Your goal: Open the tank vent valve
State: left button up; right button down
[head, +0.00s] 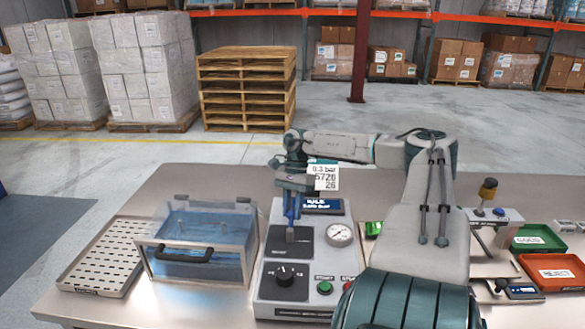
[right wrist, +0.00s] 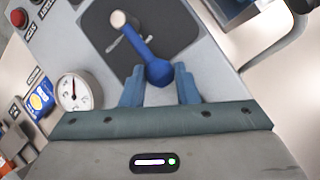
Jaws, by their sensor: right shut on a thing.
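The vent valve has a blue lever (right wrist: 143,50) with a round knob end, set on a dark square plate (right wrist: 110,35) of a grey control panel (head: 262,285). My right gripper (head: 291,205) reaches over the panel from the right. In the right wrist view, its two blue fingers (right wrist: 160,82) are shut on the lever's knob, one on each side. In the head view, the gripper hides most of the lever. A clear tank with blue contents (head: 205,225) and a black front handle stands left of the panel. My left gripper is out of view.
The panel carries a round gauge (head: 340,234), a black dial (head: 286,282), and green (head: 325,287) and red buttons. A perforated tray (head: 102,258) lies left of the tank. Green (head: 540,238) and orange bins (head: 553,272) stand at the right. My right arm covers the bench's middle right.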

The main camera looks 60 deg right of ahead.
jog(key=shift+w+r, duration=0.1)
jog(key=shift+r, duration=0.05)
jog(key=c, duration=1.4)
grip_release()
jog(key=shift+w, duration=0.1)
jog(key=shift+d+r+b, duration=0.25)
jog(key=shift+r+b, duration=0.05)
jog(key=shift+r, duration=0.05)
jog(key=b+v, duration=0.4)
jog(key=shift+d, duration=0.1)
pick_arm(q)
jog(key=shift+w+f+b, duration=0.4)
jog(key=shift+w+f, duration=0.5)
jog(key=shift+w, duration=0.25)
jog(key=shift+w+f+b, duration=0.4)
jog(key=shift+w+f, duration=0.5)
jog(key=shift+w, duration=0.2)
pick_arm(e)
jog(key=shift+v, duration=2.9)
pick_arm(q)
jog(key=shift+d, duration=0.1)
